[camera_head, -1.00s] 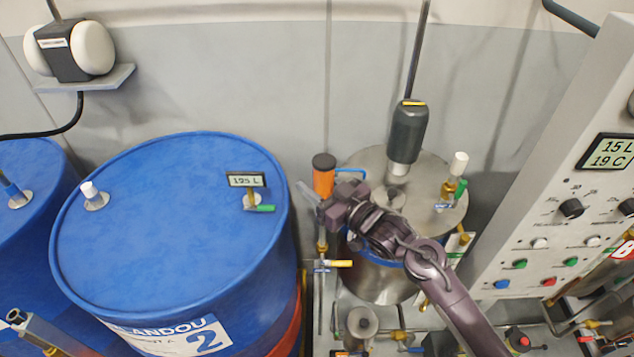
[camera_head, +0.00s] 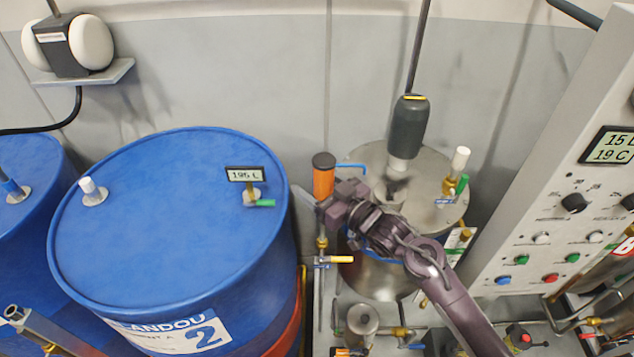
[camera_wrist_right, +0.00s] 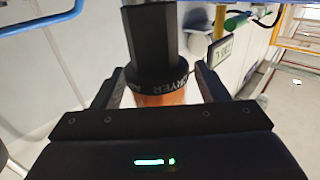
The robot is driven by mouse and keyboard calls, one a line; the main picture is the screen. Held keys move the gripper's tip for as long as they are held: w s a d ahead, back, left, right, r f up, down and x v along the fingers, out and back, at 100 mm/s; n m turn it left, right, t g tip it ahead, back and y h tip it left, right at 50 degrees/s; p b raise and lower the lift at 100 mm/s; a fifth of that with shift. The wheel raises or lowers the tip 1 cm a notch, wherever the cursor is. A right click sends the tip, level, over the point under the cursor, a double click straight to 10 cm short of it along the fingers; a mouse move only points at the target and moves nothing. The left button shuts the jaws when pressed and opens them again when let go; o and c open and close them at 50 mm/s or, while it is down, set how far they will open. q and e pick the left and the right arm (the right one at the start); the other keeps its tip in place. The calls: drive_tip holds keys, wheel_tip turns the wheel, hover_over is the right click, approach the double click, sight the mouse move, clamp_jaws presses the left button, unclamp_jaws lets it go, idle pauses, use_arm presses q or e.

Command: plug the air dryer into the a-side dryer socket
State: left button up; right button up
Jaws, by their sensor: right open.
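The air dryer (camera_head: 323,176) is an upright orange cylinder with a dark cap, standing above a brass fitting left of the steel tank. In the right wrist view its black cap (camera_wrist_right: 152,40), lettered "DRYER", fills the upper middle, with the orange body (camera_wrist_right: 165,99) below. My right gripper (camera_head: 318,200) is at the dryer's lower part, its open fingers on either side of it. The wrist view shows a finger left and right of the body; whether they touch it is unclear. I cannot make out a labelled a-side dryer socket. My left gripper is not in view.
A large blue drum (camera_head: 160,225) stands left of the dryer. The steel tank (camera_head: 375,280) with a grey motor (camera_head: 408,128) is close on the right. A yellow-handled valve (camera_head: 335,260) sits below the dryer. A control panel (camera_head: 560,215) stands at the right.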

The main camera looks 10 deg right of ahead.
drive_tip(key=shift+s+d+f+b, duration=0.2)
drive_tip(key=shift+s+d+b, duration=0.1)
drive_tip(key=shift+s+d, duration=0.1)
drive_tip(key=b+v, duration=0.2)
drive_tip(key=v, duration=0.4)
drive_tip(key=shift+s+r, duration=0.2)
drive_tip(key=shift+s, duration=0.15)
drive_tip(key=shift+d, duration=0.15)
